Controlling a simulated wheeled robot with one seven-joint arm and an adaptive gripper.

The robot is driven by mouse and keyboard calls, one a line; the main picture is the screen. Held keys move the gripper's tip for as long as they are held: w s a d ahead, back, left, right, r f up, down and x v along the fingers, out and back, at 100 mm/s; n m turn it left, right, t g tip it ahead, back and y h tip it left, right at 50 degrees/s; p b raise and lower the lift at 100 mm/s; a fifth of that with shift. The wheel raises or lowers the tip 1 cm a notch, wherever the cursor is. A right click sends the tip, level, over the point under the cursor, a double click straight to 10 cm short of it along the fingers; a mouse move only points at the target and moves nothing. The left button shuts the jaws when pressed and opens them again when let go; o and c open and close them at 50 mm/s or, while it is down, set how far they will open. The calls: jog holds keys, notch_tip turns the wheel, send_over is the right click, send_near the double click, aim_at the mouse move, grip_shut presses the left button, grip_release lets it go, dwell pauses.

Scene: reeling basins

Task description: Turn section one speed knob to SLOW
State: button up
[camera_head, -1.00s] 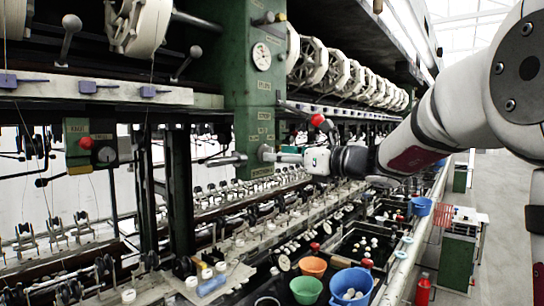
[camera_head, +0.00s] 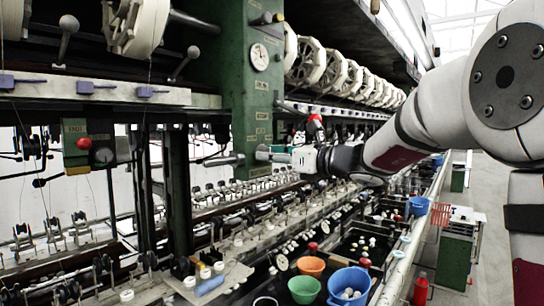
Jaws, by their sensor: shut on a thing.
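A pale grey knob (camera_head: 262,153) sticks out from the lower part of the green post (camera_head: 258,100), below several small label plates. I take it for the speed knob; its lettering is too small to read. My gripper (camera_head: 272,154) reaches in from the right, and its fingertips are shut on the knob's right side. The fingers and wrist hide part of the knob and any pointer mark on it, so its setting cannot be told.
A round dial (camera_head: 260,57) sits higher on the post. A red-ended lever (camera_head: 316,121) stands close above my wrist. Blue (camera_head: 350,283), green (camera_head: 305,290) and orange (camera_head: 311,266) basins stand below. The aisle at right is mostly clear.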

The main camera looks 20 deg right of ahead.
jog(key=shift+w+a, duration=0.1)
jog(key=n+b, duration=0.9)
jog(key=b, duration=0.1)
jog(key=shift+r, duration=0.25)
dwell(0.5)
jog(key=o, duration=0.9)
jog(key=shift+o, duration=1.2)
jog(key=shift+w, duration=0.1)
